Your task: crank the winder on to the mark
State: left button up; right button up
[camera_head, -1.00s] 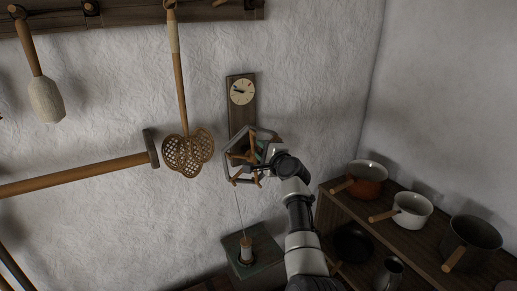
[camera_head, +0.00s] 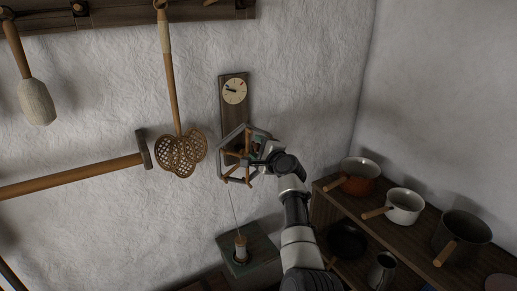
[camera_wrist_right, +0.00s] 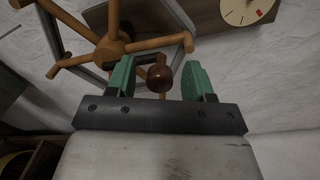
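The yarn winder (camera_head: 237,153), a wooden-spoked reel with a grey angular rim, is mounted on a dark board on the white wall. Its round cream dial (camera_head: 234,91) sits above it, with a dark hand pointing left. In the right wrist view the dial (camera_wrist_right: 240,10) is cut off by the top edge and carries a red mark (camera_wrist_right: 259,14). A brown round crank knob (camera_wrist_right: 160,78) lies between the green fingers of my right gripper (camera_wrist_right: 159,80), with a small gap visible on each side. In the head view my right gripper (camera_head: 256,161) is at the reel's right side. My left gripper is not seen.
A thread runs down to a spool (camera_head: 240,247) on a green stand (camera_head: 262,248). A wooden shelf (camera_head: 335,203) with pots is at the right. A woven beater (camera_head: 181,153) and a long mallet (camera_head: 90,175) are left of the winder.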

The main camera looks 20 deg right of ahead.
jog(key=shift+s, duration=0.1)
jog(key=s+d+b, duration=0.1)
jog(key=s+b, duration=0.1)
jog(key=s, duration=0.8)
jog(key=shift+s+d+r, duration=0.25)
jog(key=shift+d, duration=0.05)
